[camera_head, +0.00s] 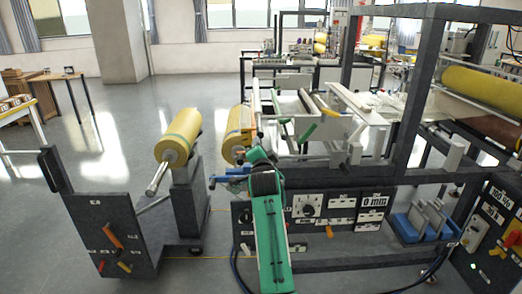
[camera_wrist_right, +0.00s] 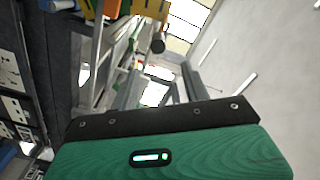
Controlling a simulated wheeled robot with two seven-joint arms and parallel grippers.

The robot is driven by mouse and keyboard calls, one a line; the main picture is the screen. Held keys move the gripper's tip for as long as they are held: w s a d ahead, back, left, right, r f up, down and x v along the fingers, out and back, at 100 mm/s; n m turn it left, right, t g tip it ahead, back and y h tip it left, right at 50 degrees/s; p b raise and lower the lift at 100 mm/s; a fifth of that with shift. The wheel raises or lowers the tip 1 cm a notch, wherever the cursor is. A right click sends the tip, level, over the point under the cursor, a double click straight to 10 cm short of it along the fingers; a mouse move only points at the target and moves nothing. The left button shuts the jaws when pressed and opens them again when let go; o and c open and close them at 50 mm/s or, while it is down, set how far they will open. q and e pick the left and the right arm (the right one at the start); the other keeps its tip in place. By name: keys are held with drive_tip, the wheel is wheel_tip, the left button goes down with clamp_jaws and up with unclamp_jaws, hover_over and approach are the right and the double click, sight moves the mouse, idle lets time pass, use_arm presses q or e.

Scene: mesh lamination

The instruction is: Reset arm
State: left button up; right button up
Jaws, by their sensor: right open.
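My right arm, with a green link, comes up from the bottom middle of the head view and reaches toward the lamination machine (camera_head: 335,180). Its end is beside the yellow roll on the machine (camera_head: 236,135), and the fingertips are hard to make out there. In the right wrist view, my right gripper (camera_wrist_right: 160,85) is open, with grey finger shapes beyond the green housing and nothing seen held between them. Whether the arm touches the machine cannot be told. My left gripper is not in view.
A yellow roll (camera_head: 178,138) sits on a grey cart (camera_head: 112,232) left of the arm. The machine's frame and control panel (camera_head: 310,208) stand close on the right. A blue tray (camera_head: 420,226) is low at right. The floor at left (camera_head: 60,160) is largely open.

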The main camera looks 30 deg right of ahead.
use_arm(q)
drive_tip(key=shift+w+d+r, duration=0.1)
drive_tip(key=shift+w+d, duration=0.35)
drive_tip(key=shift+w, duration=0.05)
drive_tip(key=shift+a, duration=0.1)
